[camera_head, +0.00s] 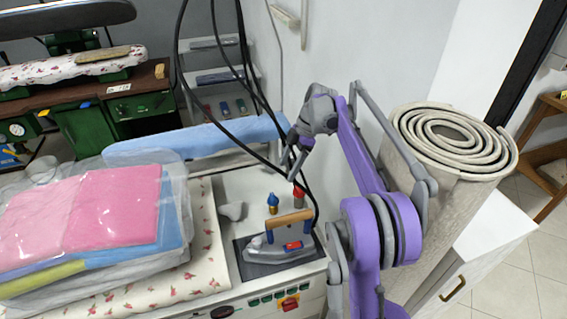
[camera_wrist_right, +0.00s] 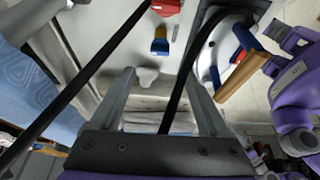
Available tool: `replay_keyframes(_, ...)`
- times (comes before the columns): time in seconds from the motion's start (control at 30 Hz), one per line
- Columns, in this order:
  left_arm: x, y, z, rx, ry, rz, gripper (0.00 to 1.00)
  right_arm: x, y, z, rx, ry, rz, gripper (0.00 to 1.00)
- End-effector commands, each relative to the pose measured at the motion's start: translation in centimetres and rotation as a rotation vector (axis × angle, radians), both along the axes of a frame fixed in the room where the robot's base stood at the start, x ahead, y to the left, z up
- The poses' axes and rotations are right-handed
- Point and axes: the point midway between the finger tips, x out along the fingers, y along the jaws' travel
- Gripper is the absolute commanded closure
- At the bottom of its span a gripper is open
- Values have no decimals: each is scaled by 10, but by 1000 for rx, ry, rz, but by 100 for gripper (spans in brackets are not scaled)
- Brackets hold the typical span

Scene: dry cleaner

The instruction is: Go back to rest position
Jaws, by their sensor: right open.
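My right gripper (camera_head: 292,165) is at the end of my raised purple and grey arm, above the back of the ironing station. In the right wrist view its two fingers (camera_wrist_right: 163,85) stand wide apart, and no object is held. A black cable (camera_wrist_right: 182,85) crosses the gap between the fingers in that picture; I cannot tell whether it touches them. An iron (camera_head: 280,247) with a wooden handle rests on its dark pad below the gripper, apart from it. It also shows in the right wrist view (camera_wrist_right: 232,65). My left gripper is in neither view.
Black cables (camera_head: 240,75) hang close to my right gripper. Bagged folded laundry (camera_head: 90,225) lies at left. A white wall is behind.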

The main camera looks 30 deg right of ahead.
Motion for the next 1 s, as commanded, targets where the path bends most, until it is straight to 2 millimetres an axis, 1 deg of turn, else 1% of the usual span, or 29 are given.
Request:
replay_keyframes(0.27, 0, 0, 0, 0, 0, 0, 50, -1, 3, 1, -2, 3, -8, 21)
replay_keyframes(0.37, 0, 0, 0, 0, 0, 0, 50, -8, 15, 4, -19, 16, -56, 21)
replay_keyframes(0.47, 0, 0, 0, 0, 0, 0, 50, -23, 40, 9, -50, 40, -162, 21)
replay_keyframes(0.57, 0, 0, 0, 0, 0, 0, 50, -47, 71, 12, -88, 60, -309, 21)
replay_keyframes(0.6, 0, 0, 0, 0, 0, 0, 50, -58, 82, 12, -101, 64, -372, 21)
replay_keyframes(0.67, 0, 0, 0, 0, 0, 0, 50, -77, 99, 10, -118, 67, -466, 21)
replay_keyframes(0.7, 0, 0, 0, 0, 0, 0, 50, -89, 109, 8, -127, 65, -528, 21)
replay_keyframes(0.77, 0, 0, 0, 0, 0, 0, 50, -109, 123, 4, -134, 59, -620, 21)
replay_keyframes(0.8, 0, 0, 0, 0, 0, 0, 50, -122, 131, 1, -135, 54, -681, 21)
replay_keyframes(0.87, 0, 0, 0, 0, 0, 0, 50, -140, 142, -5, -135, 44, -764, 21)
replay_keyframes(0.97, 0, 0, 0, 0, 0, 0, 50, -171, 158, -18, -123, 23, -892, 21)
replay_keyframes(1.0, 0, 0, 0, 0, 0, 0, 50, -184, 163, -24, -113, 13, -947, 21)
